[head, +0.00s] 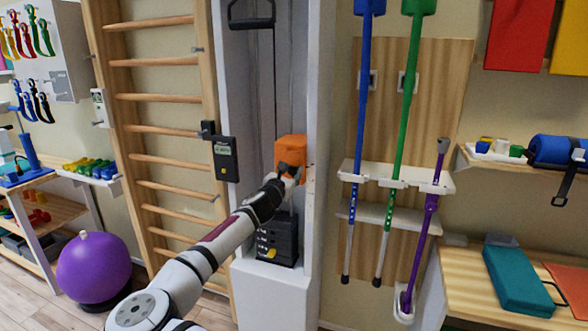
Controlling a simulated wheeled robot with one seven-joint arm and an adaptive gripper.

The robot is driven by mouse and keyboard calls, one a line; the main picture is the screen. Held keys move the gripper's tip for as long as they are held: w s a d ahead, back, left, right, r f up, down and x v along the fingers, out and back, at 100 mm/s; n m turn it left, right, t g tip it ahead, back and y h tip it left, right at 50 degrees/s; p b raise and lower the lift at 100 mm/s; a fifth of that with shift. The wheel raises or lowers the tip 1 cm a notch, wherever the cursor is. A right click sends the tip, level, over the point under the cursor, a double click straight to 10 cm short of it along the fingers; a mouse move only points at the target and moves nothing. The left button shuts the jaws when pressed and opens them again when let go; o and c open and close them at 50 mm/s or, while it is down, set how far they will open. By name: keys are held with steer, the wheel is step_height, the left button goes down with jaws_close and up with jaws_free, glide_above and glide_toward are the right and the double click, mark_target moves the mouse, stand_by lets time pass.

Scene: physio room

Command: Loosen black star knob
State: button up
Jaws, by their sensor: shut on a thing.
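An orange block (291,148) sits on the white upright column of a pulley machine, in the middle of the head view. My gripper (291,172) reaches up from the lower left to the lower front of this block. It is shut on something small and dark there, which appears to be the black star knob. The fingers and wrist cover most of that spot, so the knob's shape and how far it is turned cannot be made out.
A black weight stack (277,240) stands below my gripper inside the machine. A black handle (251,14) hangs above. Wooden wall bars (165,131) are left, with a purple ball (92,268). Crutches and poles hang on a rack (440,182) at right.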

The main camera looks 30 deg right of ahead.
steer(key=n+p, duration=0.2)
steer(key=n, duration=0.1)
steer(key=n+p, duration=0.3)
steer(key=shift+r+n, duration=0.2)
steer(key=shift+n, duration=0.1)
steer(key=n+p, duration=0.2)
steer(key=n, duration=0.3)
steer(key=shift+w+a+f, duration=0.1)
steer(key=shift+n+p, duration=0.3)
steer(key=shift+n, duration=0.1)
steer(key=o, duration=1.2)
steer(key=shift+c, duration=0.2)
steer(key=shift+f, duration=0.1)
steer(key=shift+a, duration=0.1)
steer(key=v, duration=1.1)
steer(key=shift+s+a, duration=0.3)
